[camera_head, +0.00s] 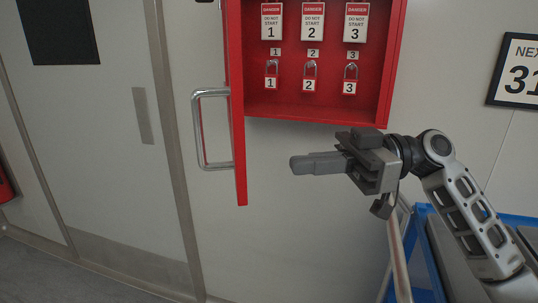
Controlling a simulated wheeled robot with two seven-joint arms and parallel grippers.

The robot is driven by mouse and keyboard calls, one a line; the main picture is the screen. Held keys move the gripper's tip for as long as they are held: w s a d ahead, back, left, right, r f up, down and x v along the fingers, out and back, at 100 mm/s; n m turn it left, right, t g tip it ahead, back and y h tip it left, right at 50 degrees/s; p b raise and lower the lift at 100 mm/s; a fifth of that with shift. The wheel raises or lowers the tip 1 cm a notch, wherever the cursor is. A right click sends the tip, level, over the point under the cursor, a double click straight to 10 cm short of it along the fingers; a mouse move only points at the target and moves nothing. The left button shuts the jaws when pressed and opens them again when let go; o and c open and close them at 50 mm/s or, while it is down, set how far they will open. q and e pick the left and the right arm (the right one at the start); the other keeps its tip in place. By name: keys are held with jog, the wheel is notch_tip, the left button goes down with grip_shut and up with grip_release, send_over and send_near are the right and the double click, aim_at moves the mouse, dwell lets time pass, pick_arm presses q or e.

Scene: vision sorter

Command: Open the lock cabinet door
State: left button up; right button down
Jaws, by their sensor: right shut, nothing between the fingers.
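The red lock cabinet (262,110) hangs on the wall at the upper middle. Its red door (239,150) stands swung open at the left side, seen nearly edge-on. A silver bar handle (197,130) sticks out to the left of the door. Inside are several numbered items: danger tags (312,22) on top and padlocks (309,78) below, marked 1, 2 and 3. My right gripper (295,165) is shut and empty, below the cabinet and to the right of the door's lower end, pointing left. It appears apart from the door and handle. My left gripper is not in view.
A grey door (95,130) with a frame is on the left wall. A blue-framed cart (425,255) stands at the lower right, behind my right arm. A framed sign (515,72) hangs at the right. The wall below the cabinet is bare.

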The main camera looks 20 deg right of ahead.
pick_arm(q)
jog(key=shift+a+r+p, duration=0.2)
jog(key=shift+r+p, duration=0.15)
jog(key=shift+p, duration=0.6)
pick_arm(e)
jog(key=a, duration=0.4)
jog(key=w+a, duration=0.1)
jog(key=shift+a, duration=0.4)
